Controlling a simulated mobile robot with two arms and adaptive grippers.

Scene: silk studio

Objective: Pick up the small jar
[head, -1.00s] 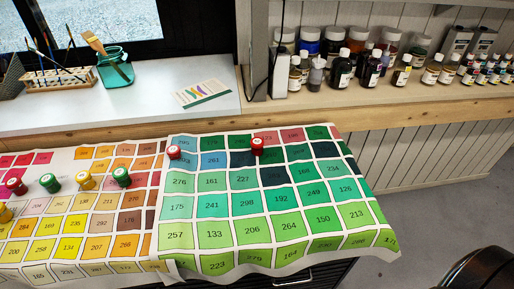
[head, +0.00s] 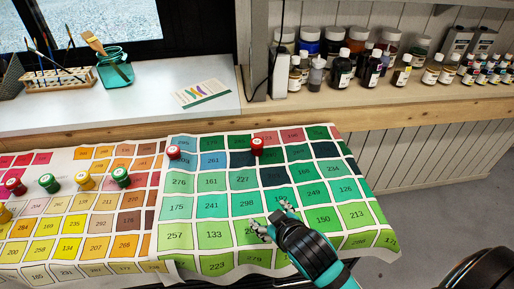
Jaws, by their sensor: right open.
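Several small jars stand on the printed colour chart (head: 208,234). One red jar (head: 257,147) stands near the chart's back edge, right of centre, and another red jar (head: 174,153) stands to its left. A green jar (head: 122,177), a yellow jar (head: 85,180), a second green jar (head: 50,183) and a third red jar (head: 16,186) form a row at the left. My right gripper (head: 269,215) is open and empty over the green squares, nearer the front than the right-hand red jar and apart from it. My left gripper is out of view.
A white counter behind the chart holds a brush rack (head: 59,80), a teal glass with brushes (head: 115,68) and a leaflet (head: 202,93). Bottles (head: 343,72) line the wooden shelf at the back right. The chart around the right-hand red jar is clear.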

